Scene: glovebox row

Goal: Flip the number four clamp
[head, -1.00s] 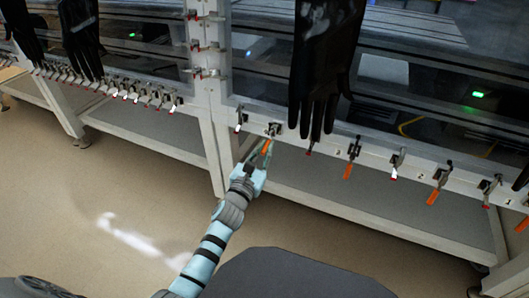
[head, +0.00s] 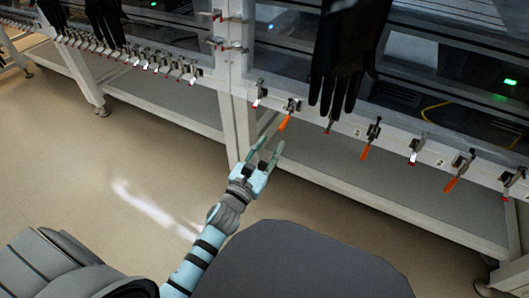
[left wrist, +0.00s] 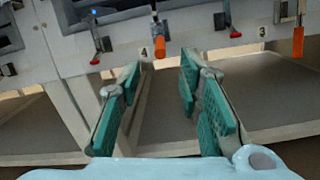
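The clamp beside the label 4 (left wrist: 144,51) has an orange handle (left wrist: 160,38) in the left wrist view. In the head view its orange handle (head: 284,122) hangs down and slightly left from its metal body (head: 292,105) on the white rail. My left gripper (head: 268,148) is open and empty, below and apart from the handle. The left wrist view shows its two green-padded fingers (left wrist: 160,98) spread wide, with nothing between them and the handle beyond. My right gripper is not in view.
Red-tipped clamps (head: 257,103) (head: 329,127) flank this one; more orange-handled clamps (head: 364,152) sit farther right. A black glove (head: 345,60) hangs close on the right. A grey shelf (head: 320,180) lies below the rail. The floor in front is open.

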